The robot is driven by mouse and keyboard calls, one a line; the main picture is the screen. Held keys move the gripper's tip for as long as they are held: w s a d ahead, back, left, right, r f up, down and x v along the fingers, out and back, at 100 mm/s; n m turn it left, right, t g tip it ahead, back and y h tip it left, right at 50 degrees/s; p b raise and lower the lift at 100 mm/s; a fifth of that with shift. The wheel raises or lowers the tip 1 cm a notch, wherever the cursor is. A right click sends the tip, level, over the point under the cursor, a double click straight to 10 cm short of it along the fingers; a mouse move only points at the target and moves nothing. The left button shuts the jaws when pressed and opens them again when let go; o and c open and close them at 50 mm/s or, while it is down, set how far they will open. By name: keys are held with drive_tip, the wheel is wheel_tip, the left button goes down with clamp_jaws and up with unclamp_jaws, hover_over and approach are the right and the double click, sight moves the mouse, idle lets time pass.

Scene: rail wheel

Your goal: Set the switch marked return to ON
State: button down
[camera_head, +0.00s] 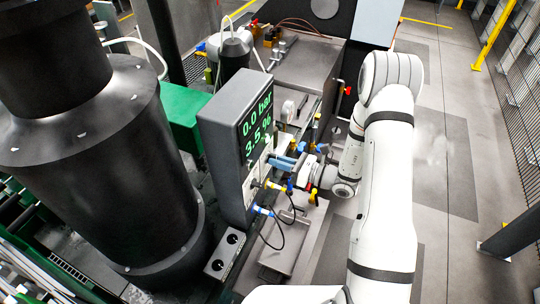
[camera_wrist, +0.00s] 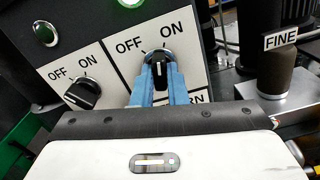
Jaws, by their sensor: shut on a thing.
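In the wrist view, the right-hand switch (camera_wrist: 158,67) is a black rotary knob on a pale panel marked OFF on the left and ON on the right. A label below it shows only the letters "RN"; the rest is hidden behind a finger. My gripper (camera_wrist: 159,84) has its two blue fingers shut on this knob, one on each side. The knob's white line stands roughly upright, between the OFF and ON marks. In the head view, my gripper (camera_head: 279,161) reaches the side of the grey display box (camera_head: 222,130); the knob is hidden there.
A second black OFF/ON knob (camera_wrist: 83,95) sits just left of the held one. A post labelled FINE (camera_wrist: 289,80) stands at right. Cables and blue and yellow plugs (camera_head: 263,210) lie below my gripper.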

drive_tip(key=shift+w+d+r+m, duration=0.15)
drive_tip(key=shift+w+r+m, duration=0.1)
drive_tip(key=shift+m, duration=0.05)
drive_tip(key=shift+m+p, duration=0.75)
drive_tip(key=shift+m, duration=0.35)
drive_tip(key=c, duration=1.3)
unclamp_jaws()
drive_tip(key=shift+s+f, duration=0.1)
drive_tip(key=shift+f, duration=0.15)
drive_tip(key=v, duration=0.7)
drive_tip(key=shift+b, duration=0.4)
drive_tip(key=shift+s, duration=0.1)
